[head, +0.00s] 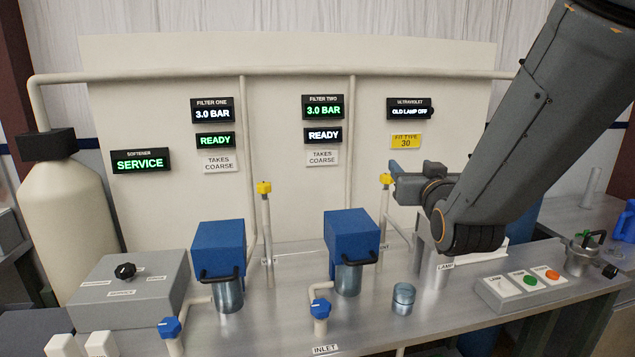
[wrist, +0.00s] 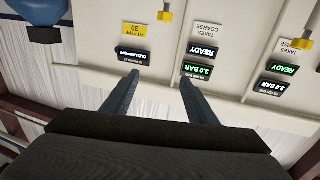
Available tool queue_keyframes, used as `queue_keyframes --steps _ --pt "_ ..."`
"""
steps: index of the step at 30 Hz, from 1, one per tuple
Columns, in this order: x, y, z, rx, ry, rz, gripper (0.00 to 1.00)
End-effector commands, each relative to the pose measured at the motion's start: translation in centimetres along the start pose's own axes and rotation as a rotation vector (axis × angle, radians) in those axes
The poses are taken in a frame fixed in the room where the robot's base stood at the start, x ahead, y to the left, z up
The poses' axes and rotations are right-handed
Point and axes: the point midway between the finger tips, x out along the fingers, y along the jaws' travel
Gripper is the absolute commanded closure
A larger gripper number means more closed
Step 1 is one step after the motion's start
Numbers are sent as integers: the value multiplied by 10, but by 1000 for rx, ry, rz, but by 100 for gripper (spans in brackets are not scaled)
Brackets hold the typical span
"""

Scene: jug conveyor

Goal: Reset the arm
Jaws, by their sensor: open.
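My gripper (head: 408,181) is raised above the right part of the metal bench, in front of the white panel. In the wrist view its two fingers (wrist: 158,82) are spread apart with nothing between them. That view is upside down and faces the panel and its displays. My arm comes in from the upper right of the head view and hides part of the panel's right side and the lamp area behind it.
Two blue-topped filter housings (head: 218,249) (head: 351,237) stand on the bench (head: 262,325). A small clear cup (head: 403,299) stands right of them. A button box (head: 519,291) and a metal pot (head: 581,256) are at the right. A softener tank (head: 70,215) stands at the left.

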Motion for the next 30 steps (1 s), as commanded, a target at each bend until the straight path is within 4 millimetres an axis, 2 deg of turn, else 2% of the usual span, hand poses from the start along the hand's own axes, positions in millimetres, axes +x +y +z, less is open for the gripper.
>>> queue_keyframes --steps 11,17,19,23,24,27,30 --pt "-2 4 71 0 -216 9 48" --pt "-14 1 132 -1 -409 5 48" --pt "-22 0 158 -2 -496 4 48" --pt "-51 -3 220 -4 -717 0 48" --pt "-64 -4 242 -4 -800 -1 48" --pt "-102 -6 289 -4 -1008 -5 48" --pt "-141 -6 322 -10 -1194 -5 48"
